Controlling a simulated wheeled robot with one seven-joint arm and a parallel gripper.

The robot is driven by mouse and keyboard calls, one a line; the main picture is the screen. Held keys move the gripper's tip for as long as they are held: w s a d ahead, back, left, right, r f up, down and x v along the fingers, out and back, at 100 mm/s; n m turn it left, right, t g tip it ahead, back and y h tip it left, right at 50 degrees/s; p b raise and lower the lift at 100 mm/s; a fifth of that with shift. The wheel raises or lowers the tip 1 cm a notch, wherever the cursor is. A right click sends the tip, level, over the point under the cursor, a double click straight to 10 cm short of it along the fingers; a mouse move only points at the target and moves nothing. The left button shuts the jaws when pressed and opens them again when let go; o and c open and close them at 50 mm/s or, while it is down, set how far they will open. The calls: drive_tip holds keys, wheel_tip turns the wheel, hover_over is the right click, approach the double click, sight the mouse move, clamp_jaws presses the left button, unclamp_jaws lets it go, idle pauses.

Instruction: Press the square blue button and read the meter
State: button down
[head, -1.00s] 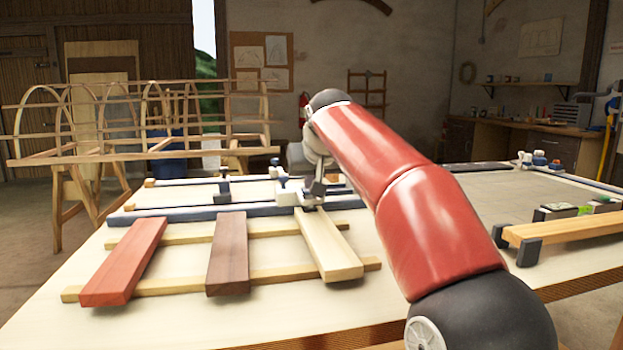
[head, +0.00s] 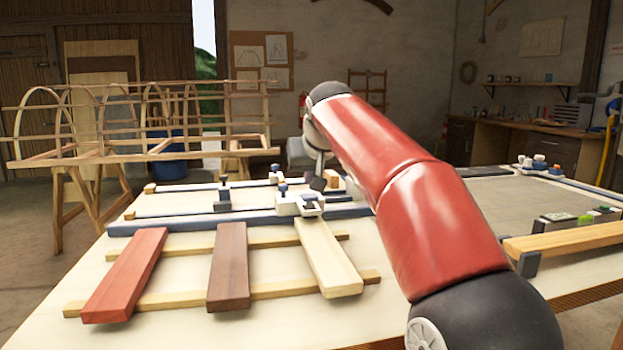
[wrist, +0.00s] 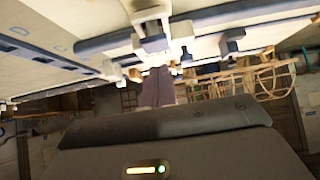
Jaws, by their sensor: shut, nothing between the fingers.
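I cannot make out a square blue button or a meter for certain in either view. In the head view, small dark boxes (head: 556,218) with green faces stand at the right edge of the bench, too small to read. In the wrist view my shut fingers (wrist: 155,86) point towards pale, blurred clamp parts.
Red (head: 127,276), dark brown (head: 229,268) and pale (head: 328,262) laths lie across two strips on the bench. A blue bar (head: 175,225) runs behind them. A pale beam (head: 565,238) crosses the right side. A wooden rib frame (head: 100,154) stands behind on the left.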

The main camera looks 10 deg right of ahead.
drive_tip(key=v, duration=1)
drive_tip(key=shift+r+b, duration=0.3)
drive_tip(key=shift+w, duration=0.15)
